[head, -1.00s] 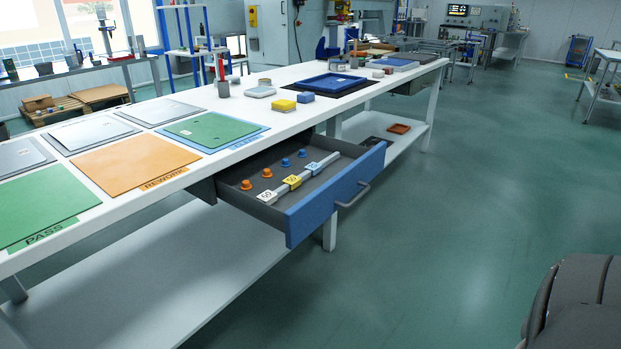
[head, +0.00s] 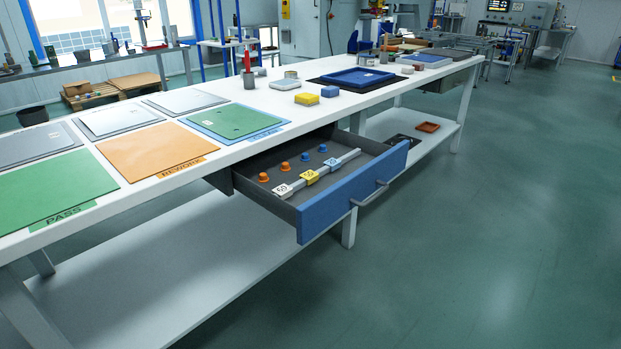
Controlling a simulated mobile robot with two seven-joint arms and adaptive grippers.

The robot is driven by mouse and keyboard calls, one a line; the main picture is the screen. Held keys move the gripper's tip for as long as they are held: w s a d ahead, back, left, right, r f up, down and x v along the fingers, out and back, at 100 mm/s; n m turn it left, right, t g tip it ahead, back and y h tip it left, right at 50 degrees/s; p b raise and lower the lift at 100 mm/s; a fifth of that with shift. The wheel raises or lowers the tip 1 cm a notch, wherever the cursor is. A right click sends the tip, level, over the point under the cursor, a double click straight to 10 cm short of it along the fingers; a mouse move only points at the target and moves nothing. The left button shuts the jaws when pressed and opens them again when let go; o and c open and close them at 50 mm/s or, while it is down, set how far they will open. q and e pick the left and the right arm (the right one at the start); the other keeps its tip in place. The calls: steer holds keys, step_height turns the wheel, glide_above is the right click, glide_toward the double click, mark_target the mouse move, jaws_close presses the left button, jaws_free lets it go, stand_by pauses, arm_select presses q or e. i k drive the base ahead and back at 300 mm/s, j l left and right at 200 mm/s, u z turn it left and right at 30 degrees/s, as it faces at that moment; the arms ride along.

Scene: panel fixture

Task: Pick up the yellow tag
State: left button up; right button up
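The yellow tag (head: 310,177) sits on a grey bar (head: 332,166) inside the open drawer (head: 341,205). It is the middle one of three tags on the bar. A white tag (head: 283,190) is on its left and a blue tag (head: 332,163) on its right. The drawer has a blue front with a grey handle (head: 369,194) and sticks out from under the white bench. Neither of my grippers shows in the head view.
Orange and blue knobs (head: 285,167) stand behind the bar in the drawer. The bench (head: 166,191) carries green and orange mats, grey panels, a yellow block (head: 307,98) and a blue tray (head: 357,77). The floor (head: 470,230) at right is clear.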

mark_target(312, 177)
steer(key=u, duration=0.4)
steer(key=l+u, duration=0.1)
steer(key=u, duration=0.3)
steer(key=i+l+u, duration=0.1)
steer(key=u, duration=0.7)
steer(key=l+u, duration=0.15)
steer(key=u, duration=0.25)
steer(key=l, duration=1.15)
steer(key=k, duration=0.05)
